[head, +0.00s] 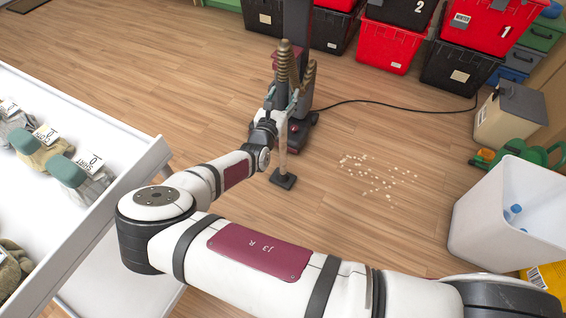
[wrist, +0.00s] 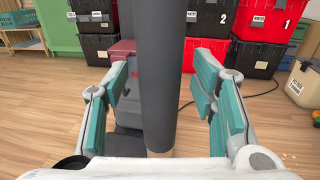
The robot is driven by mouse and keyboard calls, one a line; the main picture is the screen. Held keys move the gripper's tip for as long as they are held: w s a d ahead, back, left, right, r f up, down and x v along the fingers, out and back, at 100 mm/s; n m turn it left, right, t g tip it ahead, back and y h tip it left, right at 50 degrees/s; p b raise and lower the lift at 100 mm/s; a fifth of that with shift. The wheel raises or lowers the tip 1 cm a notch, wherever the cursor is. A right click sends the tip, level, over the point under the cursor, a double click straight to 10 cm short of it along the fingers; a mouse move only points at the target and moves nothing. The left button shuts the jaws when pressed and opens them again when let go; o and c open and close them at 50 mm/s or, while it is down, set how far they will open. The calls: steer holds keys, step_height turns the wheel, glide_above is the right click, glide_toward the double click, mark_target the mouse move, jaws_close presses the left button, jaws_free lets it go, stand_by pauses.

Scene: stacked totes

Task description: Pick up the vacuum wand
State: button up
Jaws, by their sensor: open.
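The vacuum wand (head: 283,158) stands upright on the wood floor in the head view, with a ribbed brown upper part, a pale lower tube and a flat dark foot. In the wrist view the wand (wrist: 158,70) is a thick dark grey tube running vertically through the middle. My gripper (wrist: 158,95) is open, with one teal-padded finger on each side of the tube and a visible gap on both sides. In the head view my gripper (head: 282,100) is at the wand's middle, partly hiding it.
A dark and red vacuum body (head: 297,132) stands close behind the wand, with a black cord trailing right. Stacked red and black totes (head: 387,45) line the back. Pale crumbs (head: 375,172) lie on open floor. A white table (head: 110,195) is left; a white bin (head: 480,215) is right.

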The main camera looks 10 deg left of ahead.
jaws_close()
steer(key=shift+r, duration=0.1)
steer(key=shift+r, duration=0.1)
stand_by(0.3)
